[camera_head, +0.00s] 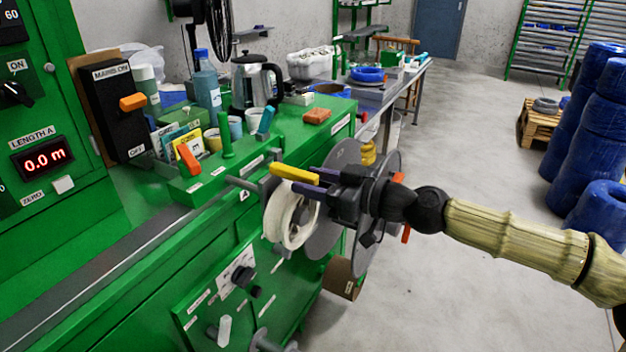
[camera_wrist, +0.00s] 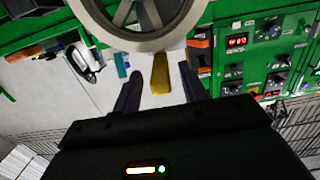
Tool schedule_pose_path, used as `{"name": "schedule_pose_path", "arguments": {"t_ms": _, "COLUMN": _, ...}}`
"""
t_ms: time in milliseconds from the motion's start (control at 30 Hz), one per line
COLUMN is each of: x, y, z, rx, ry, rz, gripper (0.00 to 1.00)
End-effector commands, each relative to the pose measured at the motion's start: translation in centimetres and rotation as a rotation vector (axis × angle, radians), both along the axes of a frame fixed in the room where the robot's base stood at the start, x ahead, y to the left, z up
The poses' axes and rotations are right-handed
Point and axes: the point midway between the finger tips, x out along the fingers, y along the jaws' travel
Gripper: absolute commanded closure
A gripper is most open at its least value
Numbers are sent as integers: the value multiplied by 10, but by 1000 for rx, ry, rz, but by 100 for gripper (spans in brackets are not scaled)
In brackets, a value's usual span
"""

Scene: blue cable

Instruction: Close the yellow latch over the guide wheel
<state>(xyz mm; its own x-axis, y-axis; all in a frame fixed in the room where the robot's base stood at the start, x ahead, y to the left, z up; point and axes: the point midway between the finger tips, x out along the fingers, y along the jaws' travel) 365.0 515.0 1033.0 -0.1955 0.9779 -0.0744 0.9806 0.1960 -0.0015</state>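The yellow latch (camera_head: 295,173) is a short bar above the white guide wheel (camera_head: 290,215) on the green machine's front. In the wrist view the yellow latch (camera_wrist: 160,74) shows between my two fingers, below a grey spoked wheel (camera_wrist: 150,15). My gripper (camera_head: 302,181) reaches in from the right, with its dark fingers close to the latch. In the wrist view my gripper (camera_wrist: 158,88) is open, with a gap on each side of the latch. I cannot tell whether a finger touches the latch in the head view.
A grey reel (camera_head: 330,225) stands right behind the guide wheel. A black knob (camera_head: 243,276) sits below. The floor (camera_head: 460,150) at right is mostly clear.

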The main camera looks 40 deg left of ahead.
Motion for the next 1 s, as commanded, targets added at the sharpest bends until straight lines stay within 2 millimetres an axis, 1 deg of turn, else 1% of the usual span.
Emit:
{"name": "schedule_pose_path", "arguments": {"t_ms": 367, "x": 1, "y": -1, "z": 1, "rx": 1, "ry": -1, "rz": -1, "gripper": 58}}
{"name": "schedule_pose_path", "arguments": {"t_ms": 467, "x": 2, "y": -4, "z": 2, "rx": 2, "ry": -1, "rz": -2, "gripper": 58}}
{"name": "schedule_pose_path", "arguments": {"t_ms": 533, "x": 3, "y": -10, "z": 2, "rx": 2, "ry": -1, "rz": -3, "gripper": 58}}
{"name": "schedule_pose_path", "arguments": {"t_ms": 667, "x": 7, "y": -27, "z": 3, "rx": 1, "ry": -1, "rz": -4, "gripper": 58}}
{"name": "schedule_pose_path", "arguments": {"t_ms": 1000, "x": 19, "y": -89, "z": 8, "rx": 2, "ry": -1, "rz": -4, "gripper": 58}}
